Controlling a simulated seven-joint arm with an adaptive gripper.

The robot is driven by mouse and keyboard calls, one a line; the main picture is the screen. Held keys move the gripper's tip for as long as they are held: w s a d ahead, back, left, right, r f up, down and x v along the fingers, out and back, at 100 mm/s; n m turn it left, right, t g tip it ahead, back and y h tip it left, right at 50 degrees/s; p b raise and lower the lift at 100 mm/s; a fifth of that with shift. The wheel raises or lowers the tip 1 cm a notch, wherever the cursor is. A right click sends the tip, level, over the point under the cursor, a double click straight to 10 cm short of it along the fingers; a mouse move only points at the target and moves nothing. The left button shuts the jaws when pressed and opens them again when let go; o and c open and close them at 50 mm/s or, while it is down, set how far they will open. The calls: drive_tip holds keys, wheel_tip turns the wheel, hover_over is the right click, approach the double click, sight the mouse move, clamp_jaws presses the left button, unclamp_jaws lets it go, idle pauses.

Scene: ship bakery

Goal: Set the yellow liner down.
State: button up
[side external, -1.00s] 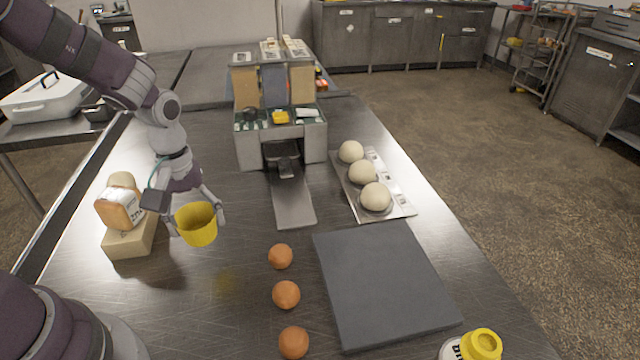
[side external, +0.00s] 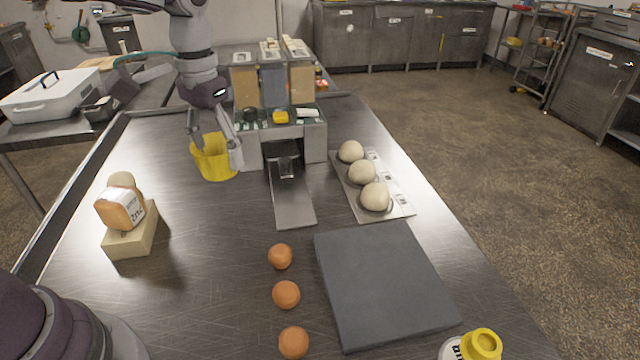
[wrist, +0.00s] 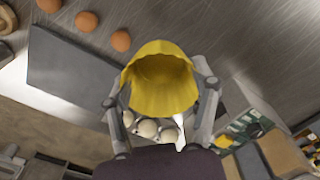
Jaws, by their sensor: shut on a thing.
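The yellow liner (side external: 212,165) is a cup-shaped piece with a wavy rim, just left of the grey dispensing machine (side external: 281,140). My gripper (side external: 216,150) is shut on it, with one finger at each side. In the wrist view the liner (wrist: 160,85) sits between the two fingers of my gripper (wrist: 161,94), its hollow inside showing. I cannot tell whether its base touches the metal table (side external: 190,270) or hangs just above it.
A wrapped loaf (side external: 121,207) on a tan block stands at left. Several dough balls lie on a tray (side external: 398,202) at right. Orange balls (side external: 286,295) line the table beside a dark slab (side external: 385,285). A yellow-lidded jar (side external: 478,345) is at front right. The table's left-middle is clear.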

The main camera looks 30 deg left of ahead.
drive_tip(key=shift+w+d+r+m, duration=0.15)
drive_tip(key=shift+w+r+m, duration=0.1)
drive_tip(key=shift+r+m, duration=0.2)
drive_tip(key=s+f+m, duration=0.3)
drive_tip(key=s, duration=0.1)
drive_tip(key=s+f+m, duration=0.3)
drive_tip(key=s+f, duration=0.1)
drive_tip(key=s+f+m, duration=0.3)
drive_tip(key=s+f, duration=0.1)
drive_tip(key=shift+s+d, duration=0.15)
drive_tip(key=shift+s, duration=0.05)
hover_over(259, 235)
drive_tip(key=shift+s+f, duration=0.15)
drive_tip(key=shift+f, duration=2.45)
drive_tip(key=o, duration=0.7)
drive_tip(key=shift+f, duration=0.15)
drive_tip(key=shift+c, duration=0.2)
